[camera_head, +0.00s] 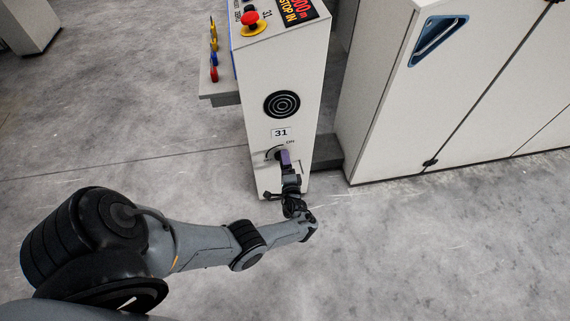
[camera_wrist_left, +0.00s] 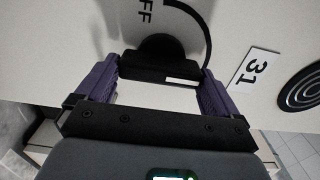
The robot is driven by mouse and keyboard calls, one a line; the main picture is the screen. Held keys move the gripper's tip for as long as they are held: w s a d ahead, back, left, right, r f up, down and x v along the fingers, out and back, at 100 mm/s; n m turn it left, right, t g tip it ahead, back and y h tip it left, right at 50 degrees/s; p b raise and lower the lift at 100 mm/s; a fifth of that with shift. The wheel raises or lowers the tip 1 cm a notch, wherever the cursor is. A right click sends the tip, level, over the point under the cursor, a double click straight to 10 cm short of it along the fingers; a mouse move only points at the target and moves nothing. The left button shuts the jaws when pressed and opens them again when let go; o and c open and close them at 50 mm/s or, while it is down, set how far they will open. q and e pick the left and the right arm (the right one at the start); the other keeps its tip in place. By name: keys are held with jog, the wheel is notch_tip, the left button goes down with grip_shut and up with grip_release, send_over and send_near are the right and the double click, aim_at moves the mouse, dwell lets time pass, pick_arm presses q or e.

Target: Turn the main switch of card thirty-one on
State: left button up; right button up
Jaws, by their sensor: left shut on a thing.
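The main switch is a black rotary handle (camera_wrist_left: 152,70) with a white mark, low on the front of the pale cabinet numbered 31 (camera_head: 295,95). In the head view my left gripper (camera_head: 286,162) covers most of it; the word ON shows to its upper right. In the left wrist view my left gripper (camera_wrist_left: 160,76) has its purple fingers at both ends of the handle and is shut on it. The OFF lettering (camera_wrist_left: 145,12) shows above the handle there. The handle's white mark lies towards the number plate's side. My right gripper is not in view.
The number plate 31 (camera_head: 281,133) and a round black grille (camera_head: 282,104) sit above the switch. A red emergency button (camera_head: 251,20) is on the cabinet's top. A large pale machine housing (camera_head: 440,100) stands at the right. The floor in front is clear.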

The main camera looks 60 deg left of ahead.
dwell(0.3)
pick_arm(q)
jog(key=o, duration=0.7)
jog(key=shift+c, duration=0.2)
jog(key=p+v, duration=0.2)
jog(key=v, duration=0.9)
jog(key=shift+a, duration=0.1)
